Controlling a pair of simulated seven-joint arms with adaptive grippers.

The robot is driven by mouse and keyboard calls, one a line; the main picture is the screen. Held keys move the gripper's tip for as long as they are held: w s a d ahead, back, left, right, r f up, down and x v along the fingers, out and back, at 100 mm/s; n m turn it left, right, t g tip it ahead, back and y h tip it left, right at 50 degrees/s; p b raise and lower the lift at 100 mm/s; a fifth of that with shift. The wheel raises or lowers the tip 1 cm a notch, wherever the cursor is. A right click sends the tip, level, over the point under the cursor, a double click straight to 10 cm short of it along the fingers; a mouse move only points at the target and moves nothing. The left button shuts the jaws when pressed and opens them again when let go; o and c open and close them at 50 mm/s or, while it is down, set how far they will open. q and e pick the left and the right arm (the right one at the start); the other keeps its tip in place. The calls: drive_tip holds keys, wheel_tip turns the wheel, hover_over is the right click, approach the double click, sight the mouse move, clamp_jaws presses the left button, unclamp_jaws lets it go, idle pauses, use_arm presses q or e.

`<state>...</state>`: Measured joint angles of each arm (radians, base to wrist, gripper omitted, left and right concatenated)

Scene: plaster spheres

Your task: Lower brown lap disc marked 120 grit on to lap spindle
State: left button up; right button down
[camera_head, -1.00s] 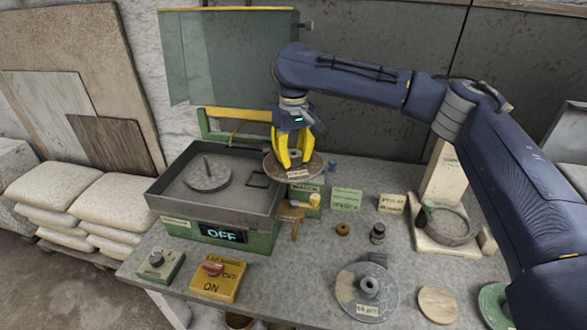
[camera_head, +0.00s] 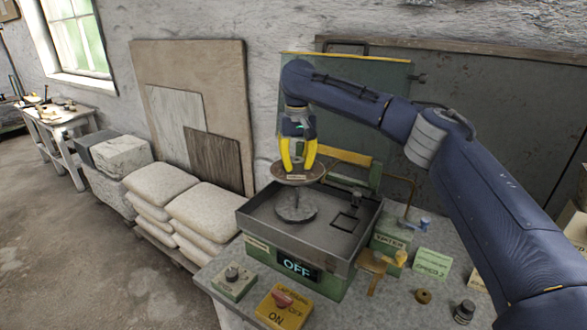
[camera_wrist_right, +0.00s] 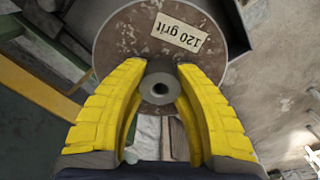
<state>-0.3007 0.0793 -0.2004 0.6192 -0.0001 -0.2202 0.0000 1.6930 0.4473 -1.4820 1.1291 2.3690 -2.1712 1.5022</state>
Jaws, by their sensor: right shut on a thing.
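My right gripper (camera_head: 298,154) has its yellow fingers shut on the hub of the brown lap disc (camera_head: 299,177). The disc hangs roughly level over the machine's grey pan (camera_head: 348,240). The right wrist view shows the disc (camera_wrist_right: 125,45), its label reading "120 grit" upside down, and the fingers (camera_wrist_right: 160,78) on either side of the grey hub (camera_wrist_right: 160,88). The lap spindle (camera_head: 297,200) rises from a dark round plate (camera_head: 296,212) below the disc. The disc is apart from the plate and hides the spindle's top. My left gripper is not in view.
The machine's display (camera_head: 296,267) reads OFF. A yellow box with a red knob (camera_head: 284,304) and a green knob box (camera_head: 233,281) stand in front. A green panel (camera_head: 385,90) stands behind the pan. Sacks (camera_head: 205,215) lie to the left.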

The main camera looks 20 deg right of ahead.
drive_tip(key=shift+r, duration=0.1)
idle(0.4)
hover_over(297, 207)
drive_tip(key=shift+w+f, duration=0.15)
drive_tip(key=shift+f, duration=1.05)
drive_tip(key=shift+w+f, duration=0.1)
drive_tip(key=shift+f, duration=1.05)
drive_tip(key=shift+f, duration=4.3)
drive_tip(key=c, duration=1)
unclamp_jaws()
drive_tip(key=shift+c, duration=0.2)
